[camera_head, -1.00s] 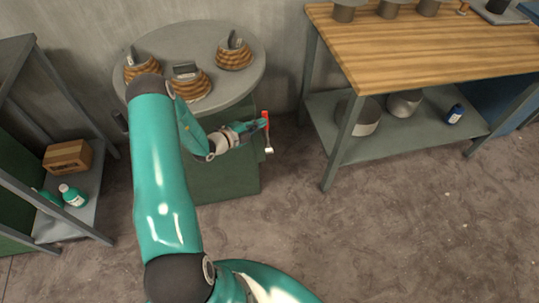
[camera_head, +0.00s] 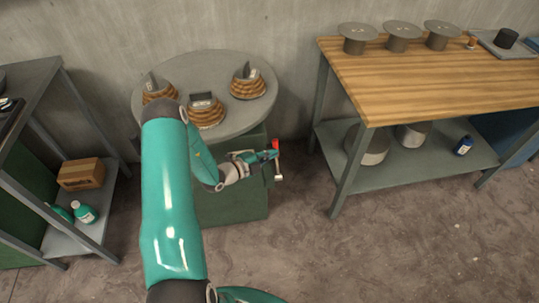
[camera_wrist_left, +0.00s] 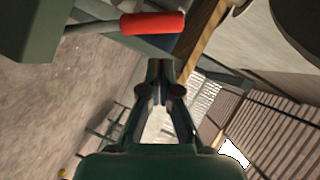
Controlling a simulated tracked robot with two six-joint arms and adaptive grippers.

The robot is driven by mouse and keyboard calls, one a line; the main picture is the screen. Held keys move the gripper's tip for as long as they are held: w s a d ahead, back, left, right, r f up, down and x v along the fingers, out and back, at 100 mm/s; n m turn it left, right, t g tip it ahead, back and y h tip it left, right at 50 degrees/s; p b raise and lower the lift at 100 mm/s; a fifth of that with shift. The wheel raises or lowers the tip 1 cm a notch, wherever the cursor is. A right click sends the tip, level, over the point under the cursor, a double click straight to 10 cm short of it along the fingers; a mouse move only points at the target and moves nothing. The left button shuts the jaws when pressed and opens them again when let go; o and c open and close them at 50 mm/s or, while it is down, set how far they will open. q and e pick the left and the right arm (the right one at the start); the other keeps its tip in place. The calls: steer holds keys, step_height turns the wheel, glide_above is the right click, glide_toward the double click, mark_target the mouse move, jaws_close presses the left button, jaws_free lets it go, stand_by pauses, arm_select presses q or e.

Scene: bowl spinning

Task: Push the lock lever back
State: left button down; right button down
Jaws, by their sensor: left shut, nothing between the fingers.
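The lock lever has a red handle (camera_head: 276,146) and stands at the right side of the green cabinet (camera_head: 232,205) under the round grey table. It also shows in the left wrist view as a red grip on a grey rod (camera_wrist_left: 152,23), just beyond the fingertips. My left gripper (camera_head: 270,155) is beside the lever, its fingers shut and empty. In the left wrist view the left gripper's fingertips (camera_wrist_left: 160,68) are together below the red grip; whether they touch it I cannot tell. My right gripper is not in view.
The round grey tabletop (camera_head: 185,70) holds several coiled brown bowls with grey tools. A wooden workbench (camera_head: 430,85) with grey round pieces stands at the right. A metal shelf (camera_head: 75,235) with a cardboard box (camera_head: 82,174) stands at the left. The floor between is clear.

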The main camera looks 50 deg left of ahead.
arm_select(q)
steer(key=b+v, duration=0.1)
steer(key=v, duration=0.9)
steer(key=shift+s+r, duration=0.3)
steer(key=shift+s, duration=0.05)
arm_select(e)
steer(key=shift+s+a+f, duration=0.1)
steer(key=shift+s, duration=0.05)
